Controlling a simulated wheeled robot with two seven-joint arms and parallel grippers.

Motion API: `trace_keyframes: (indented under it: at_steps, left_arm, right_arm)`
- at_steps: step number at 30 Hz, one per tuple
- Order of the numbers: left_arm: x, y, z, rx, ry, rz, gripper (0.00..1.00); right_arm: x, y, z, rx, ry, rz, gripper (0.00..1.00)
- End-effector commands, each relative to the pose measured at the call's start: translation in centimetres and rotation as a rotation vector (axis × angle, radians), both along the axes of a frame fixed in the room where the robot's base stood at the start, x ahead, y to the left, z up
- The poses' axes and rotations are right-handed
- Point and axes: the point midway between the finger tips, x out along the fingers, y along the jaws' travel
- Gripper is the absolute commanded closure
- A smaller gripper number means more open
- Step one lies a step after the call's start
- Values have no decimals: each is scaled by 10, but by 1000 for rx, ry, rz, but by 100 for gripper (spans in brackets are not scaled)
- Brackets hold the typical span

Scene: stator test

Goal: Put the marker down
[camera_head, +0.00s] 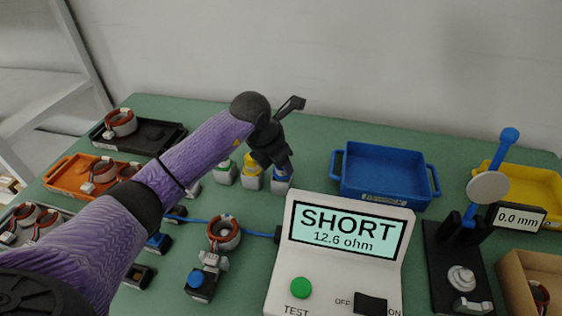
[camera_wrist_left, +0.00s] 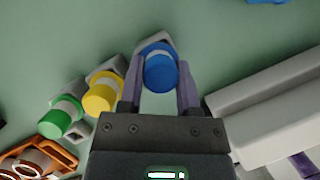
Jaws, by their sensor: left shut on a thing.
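My left gripper (camera_head: 284,170) is shut on the blue marker (camera_wrist_left: 160,72), its fingers on both sides of the blue cap in the left wrist view. A grey holder (camera_wrist_left: 150,44) shows right at the blue marker's far end. I cannot tell whether the marker is fully seated in it. In the head view the gripper hides most of the blue marker (camera_head: 283,180), behind the tester. A yellow marker (camera_wrist_left: 102,95) and a green marker (camera_wrist_left: 58,120) stand in their own holders in a row beside it. My right gripper is not in view.
The tester (camera_head: 330,275) stands close in front, reading "SHORT 12.6 ohm". A blue tray (camera_head: 385,190) is right of the gripper. A stator (camera_head: 223,233) lies left of the tester. A black tray (camera_head: 165,135) and orange tray (camera_head: 62,178) are at left, a gauge stand (camera_head: 440,255) at right.

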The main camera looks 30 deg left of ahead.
Motion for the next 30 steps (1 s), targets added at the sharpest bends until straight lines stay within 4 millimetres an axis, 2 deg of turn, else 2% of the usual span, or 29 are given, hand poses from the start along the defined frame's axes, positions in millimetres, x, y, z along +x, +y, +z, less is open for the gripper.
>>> trace_keyframes:
  at_steps: [6, 7, 12, 21, 23, 30]
  left_arm:
    - [0, 0, -8, -1, 0, 0, 100]
    - [0, 0, -8, -1, 0, 0, 56]
    - [0, 0, -7, -1, 0, 0, 22]
    - [0, 0, -2, 0, -1, 0, 22]
    - [-1, 0, 9, 0, -2, 0, 22]
    - [-26, 10, 74, 3, -5, 0, 22]
  right_arm:
    - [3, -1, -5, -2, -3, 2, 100]
    - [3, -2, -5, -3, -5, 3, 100]
    - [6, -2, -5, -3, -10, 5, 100]
    - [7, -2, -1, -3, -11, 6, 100]
    - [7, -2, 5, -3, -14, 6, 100]
    - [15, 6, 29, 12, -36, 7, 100]
